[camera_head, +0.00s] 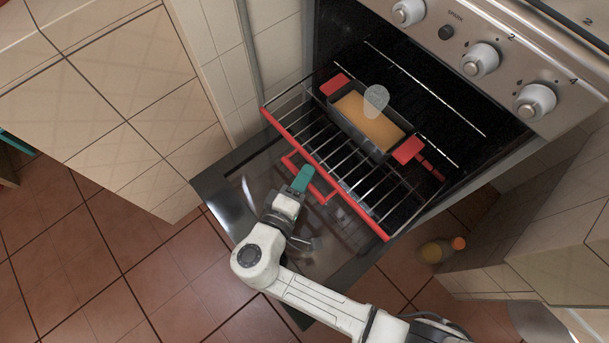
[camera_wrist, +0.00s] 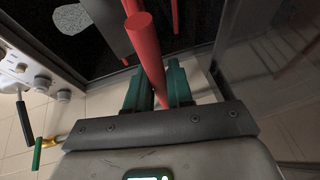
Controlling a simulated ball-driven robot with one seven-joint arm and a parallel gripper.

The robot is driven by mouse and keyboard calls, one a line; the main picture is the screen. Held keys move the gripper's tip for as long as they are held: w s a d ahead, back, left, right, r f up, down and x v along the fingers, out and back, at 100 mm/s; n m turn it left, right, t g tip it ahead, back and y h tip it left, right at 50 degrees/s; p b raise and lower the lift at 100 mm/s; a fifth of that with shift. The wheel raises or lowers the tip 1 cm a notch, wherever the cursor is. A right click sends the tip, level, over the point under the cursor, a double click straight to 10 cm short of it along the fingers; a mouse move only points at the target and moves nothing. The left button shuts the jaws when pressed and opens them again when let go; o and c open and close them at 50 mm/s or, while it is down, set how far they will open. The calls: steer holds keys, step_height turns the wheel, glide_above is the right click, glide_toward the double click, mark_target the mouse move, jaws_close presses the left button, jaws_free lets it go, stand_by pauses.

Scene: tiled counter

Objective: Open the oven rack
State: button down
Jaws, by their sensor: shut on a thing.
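The oven rack (camera_head: 347,192) is a wire rack with a red front bar. It sticks out of the oven over the lowered door (camera_head: 235,185). A small red handle (camera_head: 322,196) stands out from the rack's front bar. My gripper (camera_head: 303,178), with teal fingers, is at this handle and partly hides it. In the wrist view, a red bar (camera_wrist: 150,60) runs between the teal fingers (camera_wrist: 157,88), and they are shut on it.
A dark loaf tin (camera_head: 401,151) with red grips and a tan filling sits on the rack. A translucent disc shows over it. Oven knobs (camera_head: 480,60) are above. Cabinets (camera_head: 110,90) flank the left; tiled floor is open below.

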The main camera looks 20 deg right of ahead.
steer(key=c, duration=1.1)
jaws_free()
steer(key=p+v, duration=0.1)
steer(key=v, duration=0.9)
steer(key=shift+s+a, duration=0.2)
steer(key=shift+s, duration=0.1)
steer(key=shift+r, duration=0.1)
